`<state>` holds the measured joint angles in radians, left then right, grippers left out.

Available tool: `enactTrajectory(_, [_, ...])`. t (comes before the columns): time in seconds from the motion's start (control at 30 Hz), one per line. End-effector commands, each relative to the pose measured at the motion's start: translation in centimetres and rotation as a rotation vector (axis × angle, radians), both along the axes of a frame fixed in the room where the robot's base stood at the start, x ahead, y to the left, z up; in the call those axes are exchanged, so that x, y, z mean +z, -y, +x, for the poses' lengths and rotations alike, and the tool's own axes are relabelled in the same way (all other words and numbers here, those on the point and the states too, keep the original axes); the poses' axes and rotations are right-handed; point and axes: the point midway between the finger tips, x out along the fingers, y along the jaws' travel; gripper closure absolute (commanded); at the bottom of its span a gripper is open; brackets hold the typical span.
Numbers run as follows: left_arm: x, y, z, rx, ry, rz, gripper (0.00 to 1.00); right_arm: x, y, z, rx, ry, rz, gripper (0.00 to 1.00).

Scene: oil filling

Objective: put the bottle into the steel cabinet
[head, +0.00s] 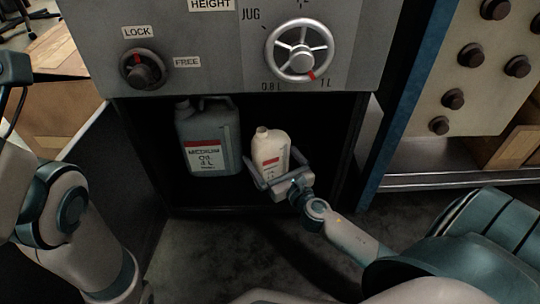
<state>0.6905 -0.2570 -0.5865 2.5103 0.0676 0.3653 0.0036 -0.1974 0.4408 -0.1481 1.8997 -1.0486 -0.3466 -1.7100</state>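My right gripper (273,167) reaches in from the lower right. Its two fingers lie on either side of the bottle's lower part and appear shut on it. The bottle's base is partly hidden by the gripper, so I cannot tell if it touches the compartment floor. My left arm is at the left edge, but its gripper is out of view.
The grey jug (208,138), labelled "Medium oil 4 L", stands in the compartment. The cabinet door (105,170) is open to the left. A lock knob (143,70) and a handwheel (299,50) are on the panel above.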

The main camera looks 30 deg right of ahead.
Motion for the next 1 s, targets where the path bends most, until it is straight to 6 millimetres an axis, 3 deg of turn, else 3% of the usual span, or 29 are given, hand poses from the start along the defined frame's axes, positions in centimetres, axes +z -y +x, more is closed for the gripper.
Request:
enactTrajectory(0.17, [0.1,0.0,0.2,0.003,-0.007,0.000,0.83,0.4,0.0,-0.1,0.000,0.000,0.000,0.00])
enactTrajectory(0.37, [0.4,0.0,0.3,0.009,-0.006,0.004,0.83,0.3,-0.2,-1.8,0.000,-0.002,0.003,0.00])
enactTrajectory(0.8, [0.7,-0.1,0.1,0.007,0.000,-0.004,0.83,0.2,-0.7,-8.8,-0.001,-0.002,0.002,0.00])
enactTrajectory(1.0, [0.4,0.0,0.2,0.007,-0.005,-0.001,0.83,0.2,-0.8,-11.1,-0.001,0.000,0.002,0.00])
